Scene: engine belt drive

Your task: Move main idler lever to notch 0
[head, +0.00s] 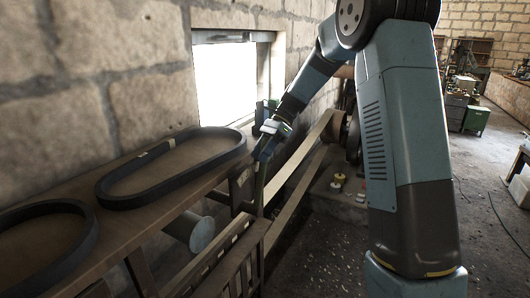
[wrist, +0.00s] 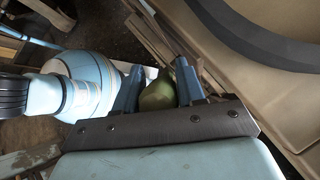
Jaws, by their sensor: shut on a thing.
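The lever (head: 259,190) is a thin, dark, upright bar beside the wooden bench's far end in the head view. My gripper (head: 264,150) is at its top end. In the wrist view, a rounded olive-green knob (wrist: 158,96) sits between the two blue fingers of my gripper (wrist: 159,75), which are shut on it. The knob hides most of the lever below it in that view. I cannot read which notch the lever stands in; the notches are too small or hidden.
Black belt loops (head: 105,187) lie on the wooden bench (head: 135,222) at left. A pale flat belt (head: 298,164) runs slanting just right of the lever. A slatted wooden frame (head: 243,262) stands below. A bright window (head: 225,84) is behind. Open floor lies at right.

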